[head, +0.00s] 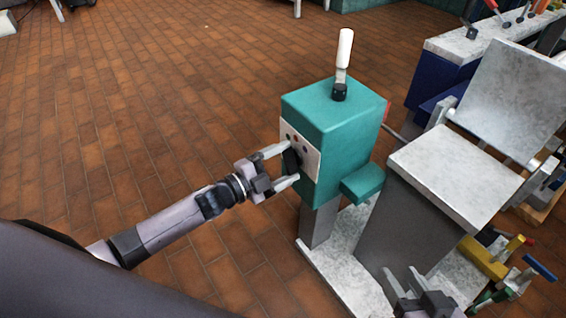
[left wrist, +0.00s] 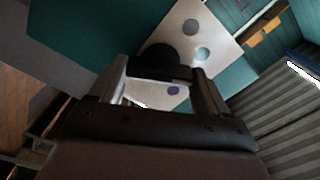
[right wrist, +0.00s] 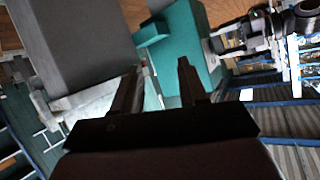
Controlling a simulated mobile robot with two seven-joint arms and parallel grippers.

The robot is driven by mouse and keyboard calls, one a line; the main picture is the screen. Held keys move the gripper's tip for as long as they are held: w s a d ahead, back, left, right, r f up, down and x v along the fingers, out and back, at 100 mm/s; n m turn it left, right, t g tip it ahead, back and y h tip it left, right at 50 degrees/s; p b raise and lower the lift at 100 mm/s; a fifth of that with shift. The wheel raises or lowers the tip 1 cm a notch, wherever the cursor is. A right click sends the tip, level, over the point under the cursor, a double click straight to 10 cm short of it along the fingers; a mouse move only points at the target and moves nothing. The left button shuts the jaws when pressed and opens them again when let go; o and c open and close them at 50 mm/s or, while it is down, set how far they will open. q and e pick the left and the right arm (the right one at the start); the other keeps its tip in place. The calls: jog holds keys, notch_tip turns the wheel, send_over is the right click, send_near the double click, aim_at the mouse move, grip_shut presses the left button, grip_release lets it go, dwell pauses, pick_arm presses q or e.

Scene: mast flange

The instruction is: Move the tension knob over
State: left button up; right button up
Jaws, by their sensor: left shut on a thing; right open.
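The tension knob (head: 290,160) is a dark round knob on the pale panel (head: 313,160) of the teal machine box (head: 335,120). My left gripper (head: 281,166) has its two fingers shut on the knob, one on each side. In the left wrist view the black knob (left wrist: 160,62) sits between the fingertips, against the panel (left wrist: 190,25), beside several coloured buttons. My right gripper (head: 410,284) is at the bottom of the head view, low in front of the grey stand. In the right wrist view its fingers (right wrist: 158,85) are apart with nothing between them.
A white-topped lamp (head: 344,50) stands on the teal box. A grey stand with a pale flat top (head: 450,165) is right of it. A small teal block (head: 362,184) juts out between them. Yellow and green clamps (head: 490,260) lie at lower right. The brick floor at left is clear.

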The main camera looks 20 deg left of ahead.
pick_arm(q)
jog(key=m, duration=0.3)
jog(key=shift+d+r, duration=0.1)
jog(key=shift+m+b, duration=0.45)
jog(key=shift+m, duration=0.45)
jog(key=m+b, duration=0.1)
jog(key=m, duration=0.1)
jog(key=shift+m, duration=0.3)
jog(key=m+b, duration=0.1)
jog(key=m, duration=0.3)
pick_arm(e)
jog(key=a+y, duration=0.1)
jog(key=a, duration=0.1)
jog(key=shift+w+a+f+m+y, duration=0.1)
jog(key=shift+w+a+m+y, duration=0.2)
jog(key=shift+w+a+y, duration=0.1)
pick_arm(q)
jog(key=shift+m, duration=0.3)
pick_arm(e)
jog(key=shift+w, duration=0.1)
pick_arm(q)
jog(key=shift+d, duration=0.1)
jog(key=o, duration=1)
jog(key=shift+f, duration=0.2)
jog(key=shift+s+a, duration=0.45)
jog(key=shift+p+v, duration=0.45)
jog(key=shift+v, duration=2.5)
pick_arm(e)
jog(key=shift+d+h, duration=0.5)
jog(key=shift+d, duration=0.05)
